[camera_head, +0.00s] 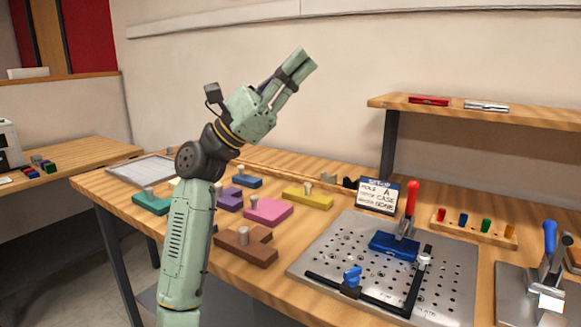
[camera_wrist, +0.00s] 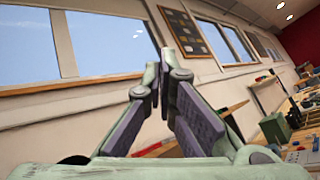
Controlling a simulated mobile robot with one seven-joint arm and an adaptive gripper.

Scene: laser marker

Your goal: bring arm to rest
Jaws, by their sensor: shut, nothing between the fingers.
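My gripper (camera_head: 303,62) is raised well above the workbench in the head view, tilted up and to the right. Its fingers look closed together and hold nothing. In the wrist view my gripper (camera_wrist: 163,62) points toward the wall and windows, its fingertips close together with nothing between them. My arm rises in front of the bench's left part, bent at the elbow, and touches nothing that I can see.
The wooden bench (camera_head: 262,290) holds several coloured blocks with knobs, a perforated metal plate (camera_head: 310,257) with a blue part (camera_head: 394,246) under a red-handled clamp, and a sign (camera_head: 379,195). A shelf (camera_head: 480,112) stands at right. The air around my gripper is clear.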

